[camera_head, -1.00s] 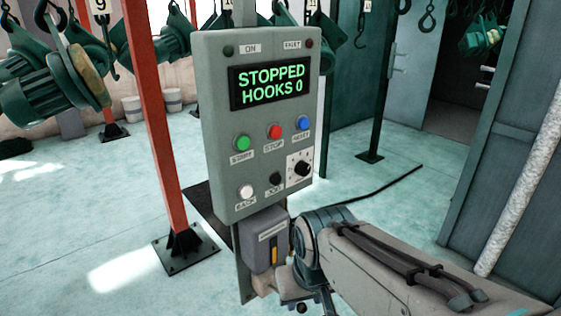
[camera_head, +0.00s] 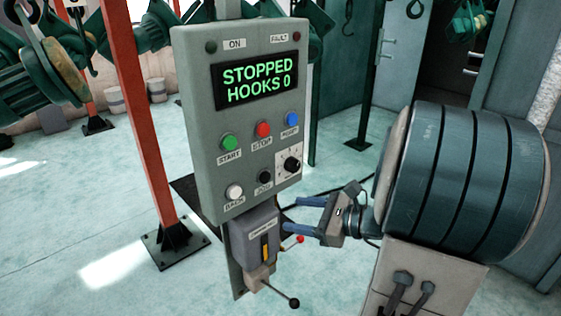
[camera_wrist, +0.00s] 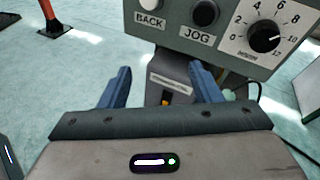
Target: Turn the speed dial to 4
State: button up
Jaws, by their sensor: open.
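The speed dial (camera_head: 292,164) is a black knob on a white scale plate at the lower right of the grey control panel (camera_head: 196,125). In the wrist view the dial (camera_wrist: 264,36) shows at the upper right, with marks from 0 to 12. Its white pointer appears to face right, near 10. The panel screen (camera_head: 257,79) reads STOPPED, HOOKS 0. My gripper (camera_head: 288,214) is open, with blue fingers apart, below the dial beside the box under the panel. In the wrist view my gripper (camera_wrist: 160,70) is empty and left of and below the dial, not touching it.
BACK (camera_wrist: 151,19) and JOG (camera_wrist: 204,14) buttons sit left of the dial. START (camera_head: 229,142), STOP (camera_head: 263,129) and a blue button (camera_head: 292,119) are above. Under the panel is a grey box (camera_head: 250,236) with a black-knobbed lever (camera_head: 293,302). A red post (camera_head: 145,130) stands left.

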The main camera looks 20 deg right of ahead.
aim_at(296, 168)
jog(key=d+r+m+t+h, duration=0.2)
jog(key=d+m+t+h, duration=0.2)
jog(key=d+m+t, duration=0.45)
jog(key=w+a+g, duration=0.1)
jog(key=w, duration=0.3)
jog(key=w+n+g+p, duration=0.1)
jog(key=w, duration=0.4)
jog(key=w+a+n+g+p, duration=0.1)
jog(key=w, duration=0.3)
jog(key=shift+w+a, duration=0.25)
jog(key=shift+a, duration=0.1)
jog(key=c, duration=1)
